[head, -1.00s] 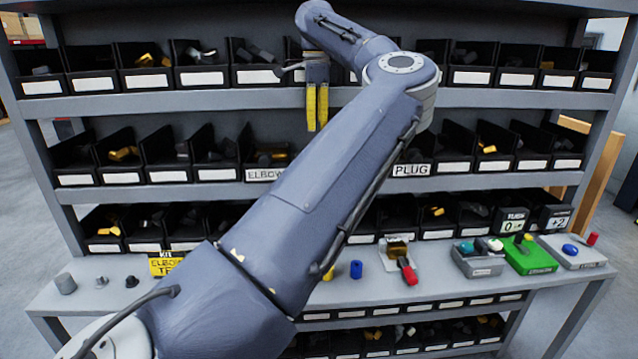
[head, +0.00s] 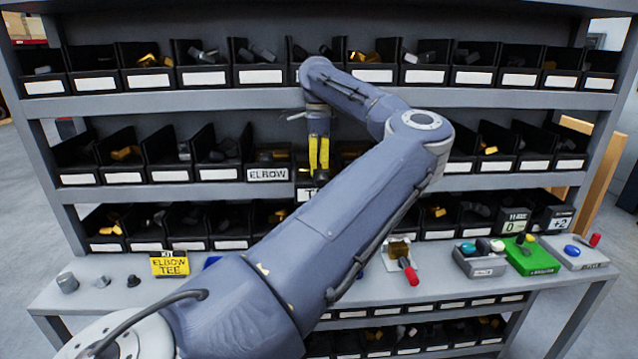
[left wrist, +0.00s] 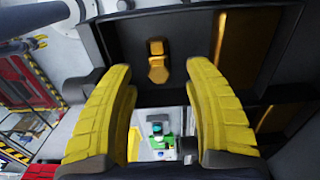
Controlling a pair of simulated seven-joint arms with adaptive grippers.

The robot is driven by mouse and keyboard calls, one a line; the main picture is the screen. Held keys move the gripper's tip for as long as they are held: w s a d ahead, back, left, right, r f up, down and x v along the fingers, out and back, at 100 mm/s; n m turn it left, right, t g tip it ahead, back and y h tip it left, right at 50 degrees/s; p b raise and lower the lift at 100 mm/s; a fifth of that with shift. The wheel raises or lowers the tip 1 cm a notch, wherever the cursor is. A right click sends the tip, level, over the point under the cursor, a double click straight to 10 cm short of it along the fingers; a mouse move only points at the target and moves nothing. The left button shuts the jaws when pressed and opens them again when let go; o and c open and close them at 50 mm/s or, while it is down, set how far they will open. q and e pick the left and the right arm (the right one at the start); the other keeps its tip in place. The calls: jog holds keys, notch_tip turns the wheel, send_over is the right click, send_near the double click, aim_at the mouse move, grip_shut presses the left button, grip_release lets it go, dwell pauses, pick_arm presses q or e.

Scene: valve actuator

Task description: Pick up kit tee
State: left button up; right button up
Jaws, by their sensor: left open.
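My left gripper (head: 319,168) has yellow fingers that point down at the middle shelf, in front of a bin with a partly covered label starting with "T" (head: 307,194). The left wrist view shows its two fingers (left wrist: 170,110) open and apart, with nothing between them. A brass-coloured fitting (left wrist: 157,62) lies in a dark bin (left wrist: 190,30) ahead of the fingertips, apart from them. I cannot tell its exact shape. A dark piece (head: 321,174) shows just below the fingers in the head view. My right gripper is in neither current view.
Bins fill the shelves around the gripper; the ELBOW bin (head: 267,174) is just left. On the worktop (head: 130,305) stand a yellow KIT ELBOW TEE sign (head: 169,263), a red-handled valve (head: 400,256), a grey tray (head: 480,264) and a green tray (head: 530,260). My forearm hides the middle.

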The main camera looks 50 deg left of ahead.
pick_arm(q)
jog(key=shift+d+f, duration=0.1)
jog(key=shift+f, duration=2.5)
jog(key=shift+c, duration=0.2)
grip_shut()
